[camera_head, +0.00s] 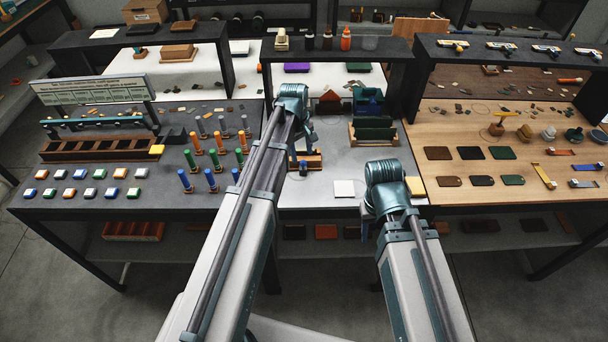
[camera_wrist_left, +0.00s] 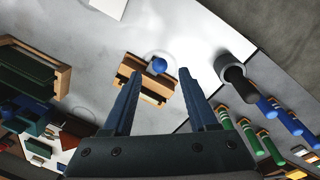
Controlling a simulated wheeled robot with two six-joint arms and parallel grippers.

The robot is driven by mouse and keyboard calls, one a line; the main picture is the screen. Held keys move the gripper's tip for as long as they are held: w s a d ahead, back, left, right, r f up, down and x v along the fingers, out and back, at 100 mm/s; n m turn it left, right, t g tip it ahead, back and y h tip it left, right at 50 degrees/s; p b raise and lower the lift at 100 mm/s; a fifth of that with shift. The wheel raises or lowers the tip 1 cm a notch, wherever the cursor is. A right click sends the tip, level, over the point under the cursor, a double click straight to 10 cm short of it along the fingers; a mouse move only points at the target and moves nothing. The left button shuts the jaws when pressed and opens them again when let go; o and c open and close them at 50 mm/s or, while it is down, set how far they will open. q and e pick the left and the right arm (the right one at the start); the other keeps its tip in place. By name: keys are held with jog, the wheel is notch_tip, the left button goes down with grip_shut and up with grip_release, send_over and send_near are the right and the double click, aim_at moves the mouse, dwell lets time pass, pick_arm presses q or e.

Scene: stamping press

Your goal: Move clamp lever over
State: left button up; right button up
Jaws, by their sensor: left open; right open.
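In the left wrist view, a small wooden fixture (camera_wrist_left: 152,92) with a blue round knob (camera_wrist_left: 158,65) stands on the light grey tabletop. I take it for the clamp with its lever; the lever itself is hard to make out. My left gripper (camera_wrist_left: 158,79) is open, its two blue fingers on either side of the fixture in the picture. Contact cannot be told. In the head view the fixture (camera_head: 311,160) shows partly behind my left arm. My right gripper (camera_head: 364,215) is open and empty over the front of the bench, its fingers mostly hidden by its wrist.
Coloured upright handles (camera_head: 214,162) stand left of the fixture. A green block in a wooden holder (camera_head: 373,130) stands to its right. A white square (camera_head: 344,188) lies near the front edge. A dark shelf frame (camera_head: 336,50) spans the back. Grey surface between these is clear.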

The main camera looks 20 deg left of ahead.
pick_arm(q)
jog(key=f+b, duration=0.2)
jog(key=f, duration=0.1)
jog(key=f+b, duration=0.6)
jog(key=shift+w+d, duration=0.3)
jog(key=shift+w, duration=0.05)
grip_shut()
dwell(1.0)
